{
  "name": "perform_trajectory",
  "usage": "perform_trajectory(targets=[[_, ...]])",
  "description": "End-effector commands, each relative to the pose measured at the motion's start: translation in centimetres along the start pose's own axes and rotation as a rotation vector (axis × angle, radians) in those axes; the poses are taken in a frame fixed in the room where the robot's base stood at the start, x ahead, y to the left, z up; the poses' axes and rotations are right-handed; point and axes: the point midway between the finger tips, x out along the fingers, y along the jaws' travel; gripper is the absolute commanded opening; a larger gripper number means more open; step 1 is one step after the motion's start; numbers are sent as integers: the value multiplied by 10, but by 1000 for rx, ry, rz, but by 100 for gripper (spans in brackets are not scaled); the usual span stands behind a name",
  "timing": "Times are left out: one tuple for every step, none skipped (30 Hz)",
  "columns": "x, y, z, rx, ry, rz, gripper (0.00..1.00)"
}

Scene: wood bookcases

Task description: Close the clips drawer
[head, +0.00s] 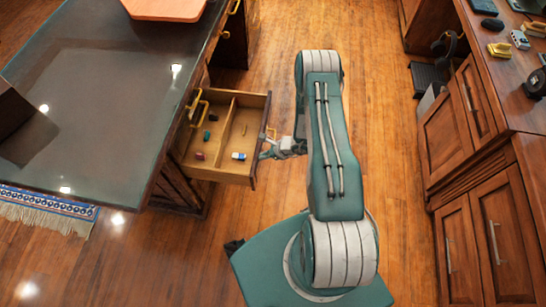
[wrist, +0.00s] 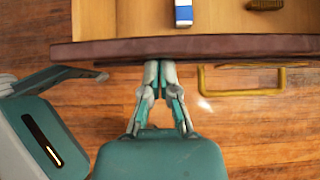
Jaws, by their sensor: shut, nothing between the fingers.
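The open wooden drawer (head: 226,135) sticks out from the side of the dark-topped table at left in the head view. It has a divider and holds a few small items, among them a blue and white one (head: 239,156). In the wrist view the drawer front's top edge (wrist: 100,50) runs across the picture, with a brass handle (wrist: 240,92) to the right of my gripper. My gripper (wrist: 160,68) is shut and empty. Its fingertips are at the outer face of the drawer front, left of the handle; I cannot tell whether they touch.
The dark glossy tabletop (head: 110,75) fills the left of the head view. Wooden cabinets (head: 470,170) with a cluttered top stand at right. A fringed rug (head: 45,207) lies at lower left.

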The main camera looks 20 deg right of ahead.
Motion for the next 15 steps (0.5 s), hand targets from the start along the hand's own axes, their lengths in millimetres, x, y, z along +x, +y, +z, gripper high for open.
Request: perform_trajectory(targets=[[7,1,7,-4,0,4,0],[11,1,10,-4,0,4,0],[16,1,16,-4,0,4,0],[20,1,19,-5,0,4,0],[24,1,23,-4,0,4,0],[29,1,28,-4,-1,3,0],[33,1,32,-4,-1,4,0],[37,1,36,-5,-1,4,0],[42,1,42,-4,-1,3,0],[46,1,46,-5,-1,4,0],[50,1,50,-5,-1,3,0],[56,1,56,-5,-2,3,0],[60,1,60,-5,-2,3,0],[64,1,64,-5,-1,3,0],[69,1,69,-5,-1,3,0]])
